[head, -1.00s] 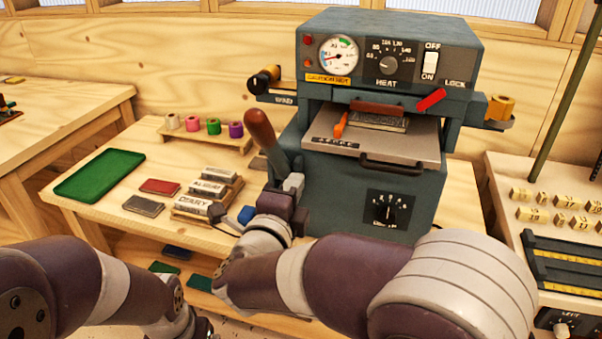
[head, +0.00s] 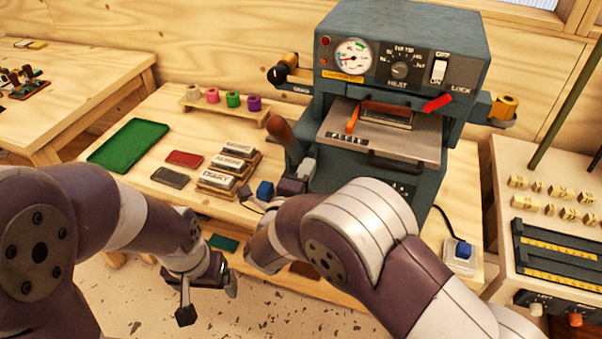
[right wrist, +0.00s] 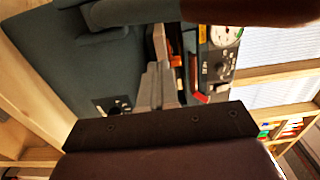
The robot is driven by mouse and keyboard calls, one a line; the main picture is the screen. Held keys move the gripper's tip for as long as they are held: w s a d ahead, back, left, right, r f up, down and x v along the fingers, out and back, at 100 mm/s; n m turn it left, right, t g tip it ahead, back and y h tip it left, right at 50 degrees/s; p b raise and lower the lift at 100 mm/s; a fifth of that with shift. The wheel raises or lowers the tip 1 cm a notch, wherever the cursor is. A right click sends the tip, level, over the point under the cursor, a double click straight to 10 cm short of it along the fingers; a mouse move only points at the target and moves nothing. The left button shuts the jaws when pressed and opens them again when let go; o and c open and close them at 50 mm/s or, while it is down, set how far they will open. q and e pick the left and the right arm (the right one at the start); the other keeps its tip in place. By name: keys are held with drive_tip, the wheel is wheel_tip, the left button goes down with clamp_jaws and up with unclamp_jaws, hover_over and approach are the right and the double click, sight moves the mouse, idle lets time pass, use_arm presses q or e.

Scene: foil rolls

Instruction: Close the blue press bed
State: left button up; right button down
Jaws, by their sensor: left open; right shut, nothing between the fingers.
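The blue-green press (head: 420,60) stands on the wooden bench. Its grey bed (head: 345,140) sticks out at the front, with a black handle (head: 400,164) on its front edge. A brown-handled lever (head: 280,131) rises at the press's left side. My right gripper (head: 298,174) is shut and empty beside the lever's lower end, left of the bed; contact cannot be told. Its grey fingers (right wrist: 157,88) show pressed together in the right wrist view, pointing towards the press. My left gripper (head: 208,300) is open and empty, low in front of the bench.
Labelled blocks (head: 224,172), a green tray (head: 128,146) and a spool rack (head: 225,106) occupy the bench's left. A blue button (head: 462,250) sits right of the press. A side table (head: 560,235) with brass type stands at the right.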

sight(322, 140)
drive_tip(key=p+x, duration=0.1)
drive_tip(key=x, duration=0.6)
drive_tip(key=shift+w+p, duration=0.25)
drive_tip(key=shift+p, duration=0.1)
drive_tip(key=shift+w+d+f+b, duration=0.2)
drive_tip(key=shift+w+b, duration=0.1)
drive_tip(key=shift+b, duration=0.15)
drive_tip(key=b+x, duration=0.2)
drive_tip(key=x, duration=0.1)
drive_tip(key=shift+w, duration=0.35)
drive_tip(key=shift+w+d+r, duration=0.1)
drive_tip(key=shift+w, duration=0.05)
drive_tip(key=shift+r, duration=0.1)
